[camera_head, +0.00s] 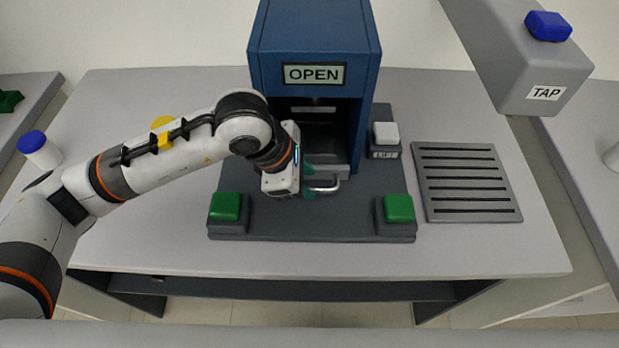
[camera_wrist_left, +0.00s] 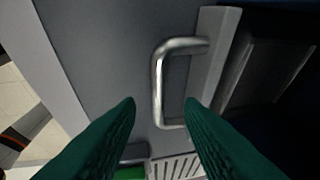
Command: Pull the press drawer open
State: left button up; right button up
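The blue press (camera_head: 315,45) stands at the back middle of the table with an "OPEN" sign (camera_head: 314,75) on its front. The grey drawer front (camera_head: 338,171) sits low in its opening, with a metal U-shaped handle (camera_head: 325,189) on it. My left gripper (camera_head: 310,181) is at the left of the handle, its green fingers apart. In the left wrist view the handle (camera_wrist_left: 158,85) appears between the open fingertips (camera_wrist_left: 160,103), with gaps on both sides; I cannot tell whether its bar is within their reach. My right gripper is not in view.
Green buttons stand on the base left (camera_head: 225,207) and right (camera_head: 398,208). A white button (camera_head: 385,133) is beside the press. A slotted rack (camera_head: 465,183) lies right, near the overhanging "TAP" block (camera_head: 540,85). The table front (camera_head: 330,260) is clear.

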pick_arm(q)
jog(key=shift+x, duration=0.85)
jog(key=shift+f, duration=0.25)
grip_shut()
